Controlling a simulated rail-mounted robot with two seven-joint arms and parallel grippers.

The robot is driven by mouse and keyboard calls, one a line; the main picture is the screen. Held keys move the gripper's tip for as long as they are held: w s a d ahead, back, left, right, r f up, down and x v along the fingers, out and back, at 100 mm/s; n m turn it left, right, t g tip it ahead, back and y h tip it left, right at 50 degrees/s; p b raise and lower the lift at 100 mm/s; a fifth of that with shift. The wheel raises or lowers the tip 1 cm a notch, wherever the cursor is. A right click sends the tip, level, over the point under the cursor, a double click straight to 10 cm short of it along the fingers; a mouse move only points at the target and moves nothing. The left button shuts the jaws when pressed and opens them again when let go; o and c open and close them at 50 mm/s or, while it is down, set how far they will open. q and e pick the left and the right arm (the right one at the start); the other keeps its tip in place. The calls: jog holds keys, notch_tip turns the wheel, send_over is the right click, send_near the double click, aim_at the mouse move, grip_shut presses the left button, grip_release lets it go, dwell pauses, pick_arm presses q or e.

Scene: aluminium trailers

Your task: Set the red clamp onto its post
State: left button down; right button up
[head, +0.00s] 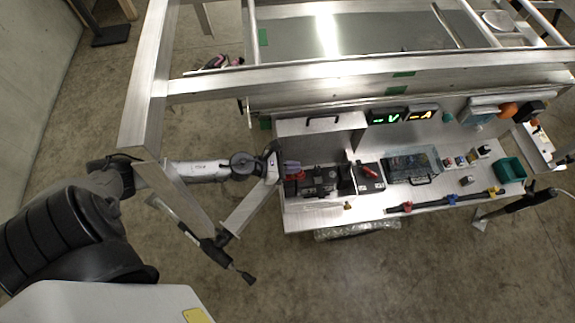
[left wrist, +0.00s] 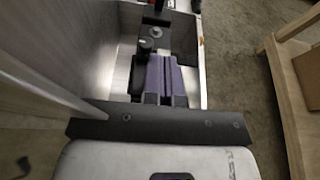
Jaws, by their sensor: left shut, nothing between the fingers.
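A red piece (head: 299,175) shows just beside my left gripper (head: 292,167), at the left end of the bench. Another red piece (head: 369,171) lies slanted on top of a black battery-like box (head: 367,179). I cannot tell for certain which is the red clamp, nor which part is its post. My left gripper has purple fingers, is shut and holds nothing. In the left wrist view its fingers (left wrist: 166,75) point toward a black part with a round knob (left wrist: 145,46). No red clamp shows clearly there. My right gripper is not in view.
The metal bench (head: 330,212) holds several black units (head: 320,180), a clear case (head: 410,164), a green bin (head: 510,169) and a dark bar (head: 445,202) with coloured pieces. A metal housing (head: 318,128) rises behind my left gripper. A trailer beam (head: 146,90) stands near my left arm.

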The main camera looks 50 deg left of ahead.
pick_arm(q)
jog(key=shift+r+p, duration=0.3)
jog(key=shift+r, duration=0.2)
jog(key=shift+f, duration=0.1)
